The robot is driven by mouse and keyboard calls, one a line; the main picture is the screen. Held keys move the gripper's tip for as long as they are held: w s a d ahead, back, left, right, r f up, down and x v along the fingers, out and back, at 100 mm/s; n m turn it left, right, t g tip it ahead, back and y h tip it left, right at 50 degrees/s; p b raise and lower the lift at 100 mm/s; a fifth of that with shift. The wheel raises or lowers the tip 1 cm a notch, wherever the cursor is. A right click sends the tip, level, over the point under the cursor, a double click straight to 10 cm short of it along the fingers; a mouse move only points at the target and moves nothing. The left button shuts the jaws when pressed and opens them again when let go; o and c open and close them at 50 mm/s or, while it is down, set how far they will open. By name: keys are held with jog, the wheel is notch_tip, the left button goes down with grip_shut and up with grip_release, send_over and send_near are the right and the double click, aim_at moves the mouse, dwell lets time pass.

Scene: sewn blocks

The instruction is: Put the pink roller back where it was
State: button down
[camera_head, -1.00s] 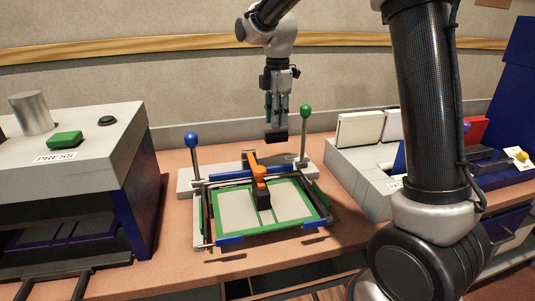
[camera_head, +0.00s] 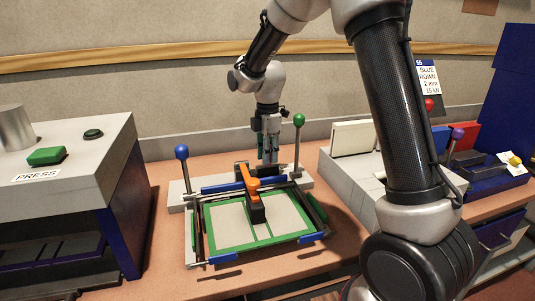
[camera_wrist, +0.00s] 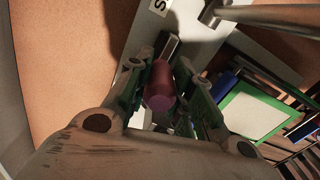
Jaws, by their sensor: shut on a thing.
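My gripper (camera_head: 268,138) points down behind the green-framed board, just left of the green-knobbed post. In the wrist view, my gripper (camera_wrist: 165,80) is shut on the pink roller (camera_wrist: 160,88), a dull pink cylinder with a grey part (camera_wrist: 170,47) beyond it. In the head view the roller is hard to make out; only a dark shape shows below the fingers. The grey slab (camera_head: 178,193) behind the frame is close under my gripper. I cannot tell whether the roller touches it.
The hinged frame (camera_head: 209,237) has an orange-and-black handle (camera_head: 249,185) across it. Posts with a blue knob (camera_head: 182,152) and a green knob (camera_head: 299,120) flank it. A press (camera_head: 75,165) stands left. A grey rack (camera_head: 350,175) with coloured blocks stands right.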

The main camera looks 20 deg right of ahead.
jog(key=c, duration=1.3)
grip_release()
jog(key=shift+f, duration=0.1)
jog(key=shift+o, duration=0.2)
notch_tip(320, 180, up, 12)
jog(key=shift+r, duration=0.15)
jog(key=shift+s, duration=0.15)
